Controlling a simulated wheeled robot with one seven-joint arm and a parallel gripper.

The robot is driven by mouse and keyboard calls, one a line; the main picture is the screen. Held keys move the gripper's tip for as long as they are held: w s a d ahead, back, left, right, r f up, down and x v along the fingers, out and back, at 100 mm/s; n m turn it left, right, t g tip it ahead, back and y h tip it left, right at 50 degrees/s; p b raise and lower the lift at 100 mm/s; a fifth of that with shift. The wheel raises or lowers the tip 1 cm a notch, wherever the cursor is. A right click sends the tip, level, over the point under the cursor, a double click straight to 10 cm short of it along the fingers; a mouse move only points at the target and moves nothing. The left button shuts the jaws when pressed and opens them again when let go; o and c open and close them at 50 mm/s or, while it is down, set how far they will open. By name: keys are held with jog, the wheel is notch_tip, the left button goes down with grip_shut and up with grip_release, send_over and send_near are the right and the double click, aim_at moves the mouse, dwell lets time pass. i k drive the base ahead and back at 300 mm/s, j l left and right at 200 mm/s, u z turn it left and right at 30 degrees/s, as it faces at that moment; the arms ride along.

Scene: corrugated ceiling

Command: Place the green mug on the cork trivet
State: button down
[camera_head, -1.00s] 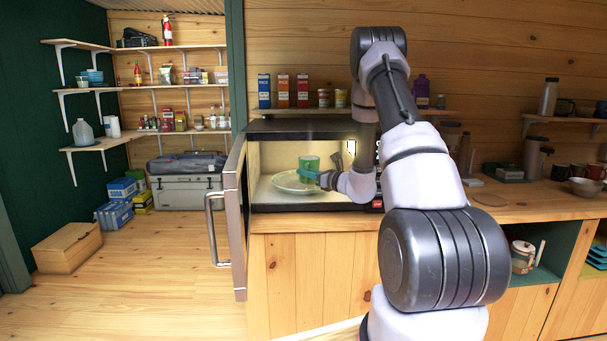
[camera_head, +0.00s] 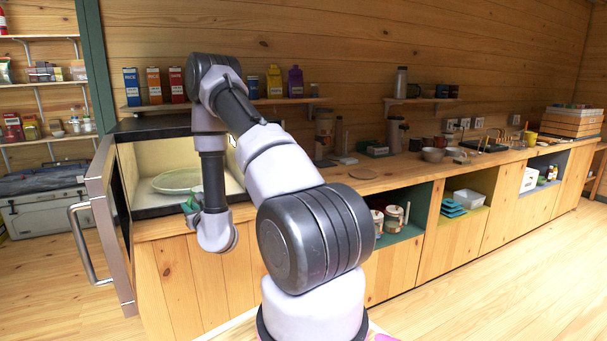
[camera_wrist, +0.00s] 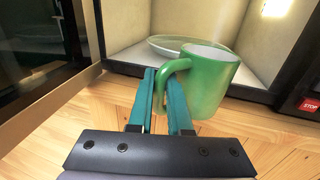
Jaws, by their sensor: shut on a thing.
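The green mug (camera_wrist: 212,85) is upright in the wrist view, with its handle toward my gripper. My gripper (camera_wrist: 160,78) is shut on the mug's handle, its teal fingers pinching it. The mug is in front of the microwave opening, outside the cavity. In the head view my gripper (camera_head: 191,204) is low in front of the microwave, and my arm hides most of the mug. A flat round disc, which looks like the cork trivet (camera_head: 362,174), lies on the wooden counter to the right of the microwave, with nothing on it.
The microwave (camera_head: 160,128) stands open, its door (camera_head: 105,200) swung out to the left. A pale plate (camera_head: 178,181) is inside it. Canisters (camera_head: 324,130), a bowl (camera_head: 433,155) and dark mugs (camera_head: 416,144) stand behind and right of the disc. The counter around the disc is clear.

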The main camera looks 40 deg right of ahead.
aim_at(362, 175)
jog(key=z, duration=0.95)
jog(key=i+l, duration=0.25)
jog(key=i, duration=0.2)
jog(key=i+l+z, duration=0.15)
jog(key=i, duration=0.25)
jog(key=i+l, duration=0.3)
jog(key=i, duration=0.15)
